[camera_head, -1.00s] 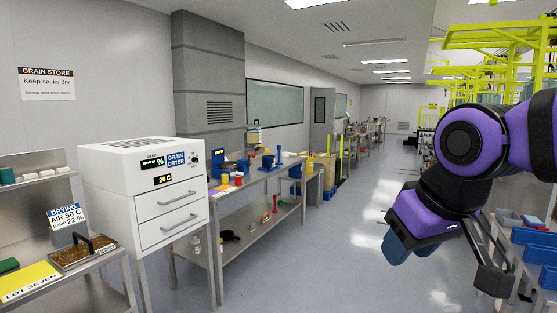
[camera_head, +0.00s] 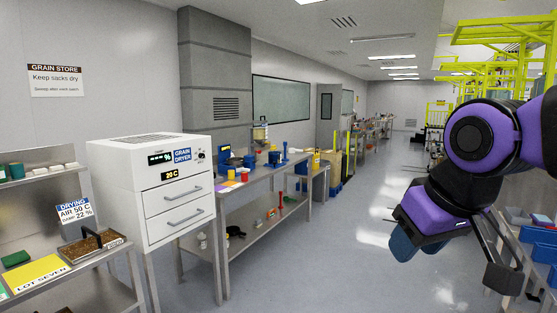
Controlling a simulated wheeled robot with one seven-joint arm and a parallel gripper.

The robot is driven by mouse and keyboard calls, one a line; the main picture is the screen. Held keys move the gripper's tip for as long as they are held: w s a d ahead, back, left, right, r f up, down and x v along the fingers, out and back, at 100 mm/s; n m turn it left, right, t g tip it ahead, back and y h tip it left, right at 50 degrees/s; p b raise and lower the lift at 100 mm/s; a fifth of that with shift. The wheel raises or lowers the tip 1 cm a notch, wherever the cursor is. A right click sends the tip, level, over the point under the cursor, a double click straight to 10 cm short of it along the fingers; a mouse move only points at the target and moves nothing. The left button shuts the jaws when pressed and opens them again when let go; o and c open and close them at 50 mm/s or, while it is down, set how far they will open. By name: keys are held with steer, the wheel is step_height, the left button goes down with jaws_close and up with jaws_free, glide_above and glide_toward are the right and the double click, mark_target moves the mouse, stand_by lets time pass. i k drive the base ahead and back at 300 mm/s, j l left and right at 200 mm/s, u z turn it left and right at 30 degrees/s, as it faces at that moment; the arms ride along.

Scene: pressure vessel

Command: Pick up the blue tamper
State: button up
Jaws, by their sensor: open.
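Several blue items stand on the steel bench along the left wall. A slim upright blue item (camera_head: 285,151) near the bench's far end could be the blue tamper. A squat blue item (camera_head: 274,158) stands beside it. They are too small for me to tell for certain which is the tamper. My gripper (camera_head: 453,263) hangs at the right of the view, open and apparently empty. It is well away from the bench, over the aisle side.
The white grain dryer (camera_head: 160,190) and a shelf with a grain tray (camera_head: 92,246) stand at the left. The steel bench (camera_head: 232,192) has a lower shelf holding small items. Blue bins (camera_head: 538,255) are at the right. The aisle floor (camera_head: 345,240) is clear.

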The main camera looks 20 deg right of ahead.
mark_target(284, 144)
steer(key=i+l+z, duration=0.4)
steer(key=i, duration=0.3)
steer(key=i+z, duration=0.4)
steer(key=i, duration=0.3)
steer(key=i+z, duration=0.2)
steer(key=i, duration=0.4)
steer(key=i+z, duration=0.2)
steer(key=i, duration=0.4)
steer(key=i+j+z, duration=0.2)
steer(key=i, duration=0.4)
steer(key=i+u, duration=0.2)
steer(key=i, duration=0.4)
steer(key=i+l+u, duration=0.15)
steer(key=i, duration=0.4)
steer(key=i+l+u, duration=0.2)
steer(key=i, duration=0.4)
steer(key=i+j+u, duration=0.15)
steer(key=i+u, duration=0.2)
steer(key=i, duration=0.35)
steer(key=i+u, duration=0.3)
steer(key=i, duration=0.4)
steer(key=i+l+u, duration=0.35)
steer(key=i, duration=0.35)
steer(key=i+j+u, duration=0.1)
steer(key=i, duration=0.25)
steer(key=i+j, duration=0.1)
steer(key=i, duration=0.25)
steer(key=u, duration=0.05)
